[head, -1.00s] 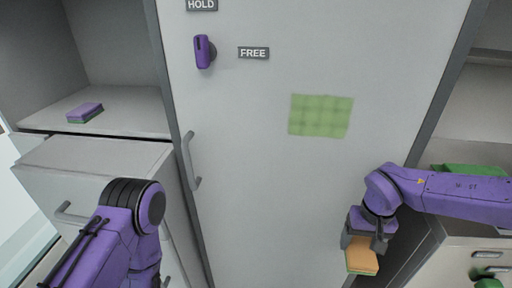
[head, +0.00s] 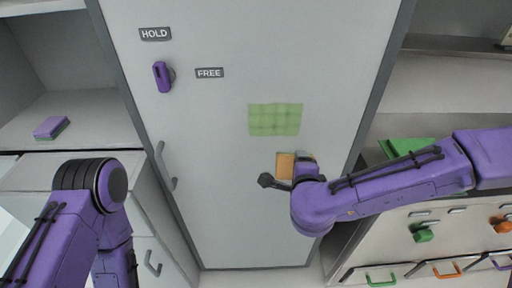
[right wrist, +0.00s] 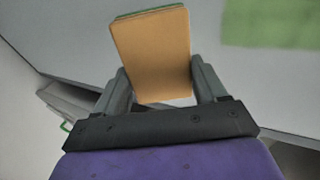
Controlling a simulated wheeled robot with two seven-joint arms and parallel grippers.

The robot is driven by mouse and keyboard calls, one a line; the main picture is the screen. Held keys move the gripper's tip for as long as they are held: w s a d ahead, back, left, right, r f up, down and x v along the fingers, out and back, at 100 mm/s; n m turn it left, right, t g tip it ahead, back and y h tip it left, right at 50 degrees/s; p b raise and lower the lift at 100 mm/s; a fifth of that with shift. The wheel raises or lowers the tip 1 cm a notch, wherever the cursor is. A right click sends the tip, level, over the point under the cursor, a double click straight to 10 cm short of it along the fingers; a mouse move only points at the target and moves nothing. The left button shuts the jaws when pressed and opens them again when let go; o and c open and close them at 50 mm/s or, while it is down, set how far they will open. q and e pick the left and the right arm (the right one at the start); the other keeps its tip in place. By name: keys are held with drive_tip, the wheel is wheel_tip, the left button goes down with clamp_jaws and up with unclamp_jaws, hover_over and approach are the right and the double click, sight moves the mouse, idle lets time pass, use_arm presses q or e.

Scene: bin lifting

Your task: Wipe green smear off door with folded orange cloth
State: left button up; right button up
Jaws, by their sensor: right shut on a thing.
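The green smear (head: 275,119) is a pale green rectangular patch on the grey door (head: 225,140). Its edge also shows at the upper right of the right wrist view (right wrist: 270,24). The folded orange cloth (head: 285,166) is just below the smear in the head view, apart from it. My right gripper (right wrist: 155,88) is shut on the cloth (right wrist: 150,55), one finger on each side. The cloth has a green layer along its far edge. I cannot tell whether the cloth touches the door. My left arm is at the lower left, and its gripper is not in view.
The door has a purple knob (head: 162,76) between the HOLD and FREE labels and a grey handle (head: 165,166). A purple sponge-like block (head: 51,127) lies on the left shelf. Right of the door, a green object (head: 408,149) sits above drawers with coloured handles.

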drive_tip(key=s+a+r+n+t+y+p, duration=0.1)
drive_tip(key=s+a+r+t+p, duration=0.1)
drive_tip(key=a+r+t+p, duration=0.3)
drive_tip(key=s+a+r+t+p, duration=0.1)
drive_tip(key=s+a+r, duration=0.1)
drive_tip(key=a+r, duration=0.35)
drive_tip(key=w, duration=0.2)
drive_tip(key=w+f, duration=0.1)
drive_tip(key=w, duration=0.1)
drive_tip(key=w+a+f+b, duration=0.1)
drive_tip(key=w, duration=0.1)
drive_tip(key=shift+w+f, duration=0.15)
drive_tip(key=shift+w, duration=0.9)
